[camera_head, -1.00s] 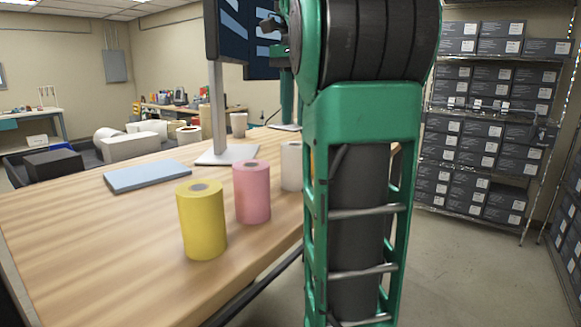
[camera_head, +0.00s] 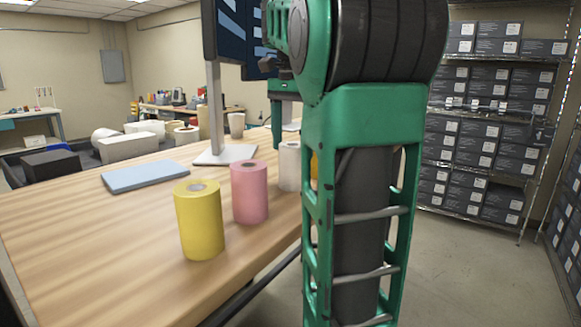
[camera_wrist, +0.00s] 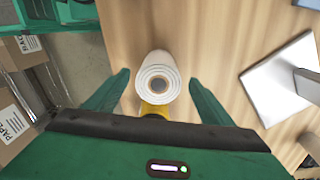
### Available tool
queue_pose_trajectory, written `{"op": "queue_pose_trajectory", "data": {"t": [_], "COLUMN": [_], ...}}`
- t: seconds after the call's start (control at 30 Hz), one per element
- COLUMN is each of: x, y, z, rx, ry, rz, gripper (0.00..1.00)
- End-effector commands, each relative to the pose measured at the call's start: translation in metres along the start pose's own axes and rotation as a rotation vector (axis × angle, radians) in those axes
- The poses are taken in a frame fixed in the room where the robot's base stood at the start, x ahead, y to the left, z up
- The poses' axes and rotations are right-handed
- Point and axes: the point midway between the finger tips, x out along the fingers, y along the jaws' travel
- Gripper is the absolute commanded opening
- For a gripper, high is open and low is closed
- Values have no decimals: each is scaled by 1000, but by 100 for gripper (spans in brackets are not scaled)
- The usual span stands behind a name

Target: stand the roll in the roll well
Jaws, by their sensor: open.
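A white roll (camera_head: 289,166) stands upright on the wooden table (camera_head: 110,245), partly hidden by my arm in the head view. In the wrist view the white roll (camera_wrist: 157,72) shows its top and round core hole, between my fingers. My gripper (camera_wrist: 158,82) is open and empty, with one finger on each side of the roll and apart from it in the picture. In the head view my gripper (camera_head: 283,122) is just above the white roll. A yellow roll (camera_head: 199,222) and a pink roll (camera_head: 249,193) stand nearer the front. I cannot make out the roll well.
A yellow object (camera_wrist: 153,109) shows beside the white roll, partly hidden by my gripper. A monitor stand (camera_head: 226,155) and a blue-grey slab (camera_head: 145,176) are on the table. Shelves of dark boxes (camera_head: 482,130) stand at the right. The table's front left is clear.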

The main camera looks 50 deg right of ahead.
Motion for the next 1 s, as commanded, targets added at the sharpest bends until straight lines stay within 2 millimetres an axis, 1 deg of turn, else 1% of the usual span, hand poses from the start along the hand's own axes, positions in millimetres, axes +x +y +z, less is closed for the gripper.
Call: {"op": "queue_pose_trajectory", "data": {"t": [1.0], "x": [29], "y": [-1], "z": [1], "rx": [-2], "ry": [3], "rz": [-1], "gripper": [76]}}
